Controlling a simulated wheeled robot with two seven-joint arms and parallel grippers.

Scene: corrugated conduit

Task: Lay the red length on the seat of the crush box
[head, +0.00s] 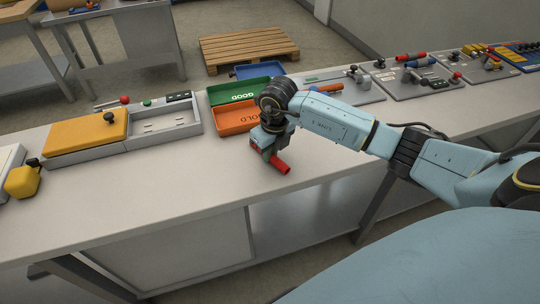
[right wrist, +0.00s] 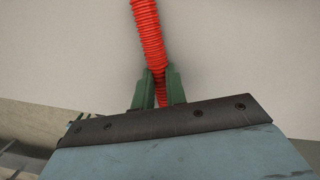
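The red length (head: 281,164) is a short corrugated tube at my right gripper (head: 271,150). In the right wrist view the red length (right wrist: 149,38) runs between the two green fingers of the gripper (right wrist: 158,88), which are close against it on both sides. In the head view it is over the front part of the bench; whether it touches the top is unclear. What looks like the crush box is the open grey box (head: 120,147) to the left, its yellow lid (head: 88,131) swung to the left. Its floor has small pale slots. My left gripper is out of view.
A green GOOD tray (head: 247,90) and an orange HOLD tray (head: 228,120) stand behind my right gripper. A red-knobbed lever (head: 124,100) is behind the grey box. A yellow block (head: 22,182) is at the far left. Several fixture plates line the right. The bench front is clear.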

